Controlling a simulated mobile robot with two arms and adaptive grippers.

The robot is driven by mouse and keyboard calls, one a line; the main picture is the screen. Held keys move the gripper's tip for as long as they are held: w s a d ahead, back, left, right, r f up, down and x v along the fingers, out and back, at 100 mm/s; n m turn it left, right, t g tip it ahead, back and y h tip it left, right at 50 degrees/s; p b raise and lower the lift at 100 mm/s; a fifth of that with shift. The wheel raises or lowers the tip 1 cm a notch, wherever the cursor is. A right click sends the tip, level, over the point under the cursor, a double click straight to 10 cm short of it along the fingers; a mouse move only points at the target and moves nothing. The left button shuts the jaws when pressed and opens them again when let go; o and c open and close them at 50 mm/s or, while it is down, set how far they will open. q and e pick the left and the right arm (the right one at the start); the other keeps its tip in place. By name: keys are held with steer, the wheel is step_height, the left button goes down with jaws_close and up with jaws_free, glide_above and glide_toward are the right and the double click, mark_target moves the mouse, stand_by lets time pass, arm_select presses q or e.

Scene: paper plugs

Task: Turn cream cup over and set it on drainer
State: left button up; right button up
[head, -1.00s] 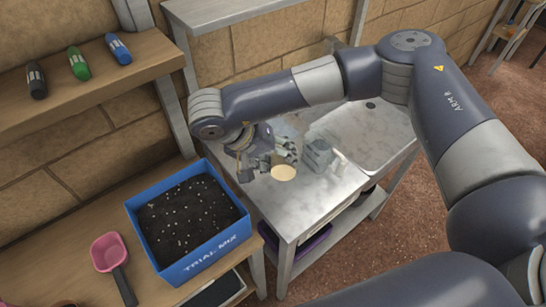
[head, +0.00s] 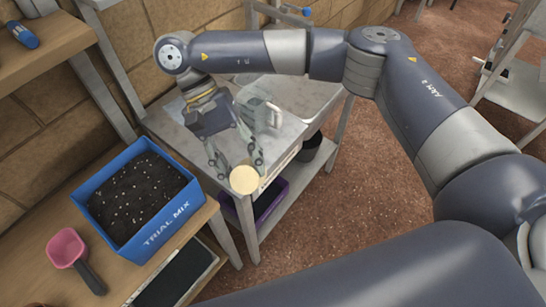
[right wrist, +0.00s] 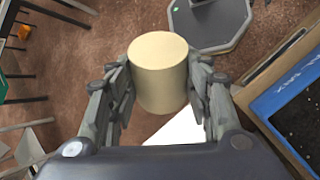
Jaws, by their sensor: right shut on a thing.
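The cream cup (head: 244,180) is in my right gripper (head: 237,164), just past the front edge of the metal sink counter (head: 290,128). In the right wrist view the cream cup (right wrist: 158,78) sits between both fingers, and its visible round end looks smooth and closed. That round face also shows toward the head camera. A clear, greyish object (head: 262,112) stands on the counter behind the gripper; I cannot tell whether it is the drainer. My left gripper is not in view.
A blue soil box (head: 150,243) and a pink scoop (head: 67,248) are on the wooden bench at left. A purple bin (head: 268,200) and a dark pot (head: 309,147) are under the counter. The sink basin (head: 312,97) is behind. Open floor lies right.

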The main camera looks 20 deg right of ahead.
steer(key=w+a+r+m+y+b, duration=0.1)
steer(key=w+a+m+y, duration=0.2)
steer(key=a+m+y, duration=0.4)
steer(key=w+a+r+m+y+b, duration=0.1)
steer(key=w+a+r+m+y, duration=0.1)
steer(key=a+m+y, duration=0.45)
steer(key=w+d+f+m+t+y+b, duration=0.2)
steer(key=w+d+f+m+t, duration=0.7)
steer(key=w+d+t, duration=0.4)
steer(key=shift+n+g, duration=0.5)
steer(key=shift+n, duration=0.35)
steer(key=shift+w+a+f+b, duration=0.1)
steer(key=shift+w+f+b, duration=0.1)
steer(key=shift+f+b, duration=0.75)
steer(key=shift+w+a+f+b, duration=0.1)
steer(key=shift+w+f+b, duration=0.15)
steer(key=shift+f, duration=1.2)
steer(key=shift+w+f+b, duration=0.15)
steer(key=shift+f+b, duration=0.55)
steer(key=shift+f, duration=0.5)
steer(key=shift+f+b, duration=0.6)
steer(key=shift+f, duration=0.05)
steer(key=o, duration=1.2)
steer(key=shift+r, duration=0.1)
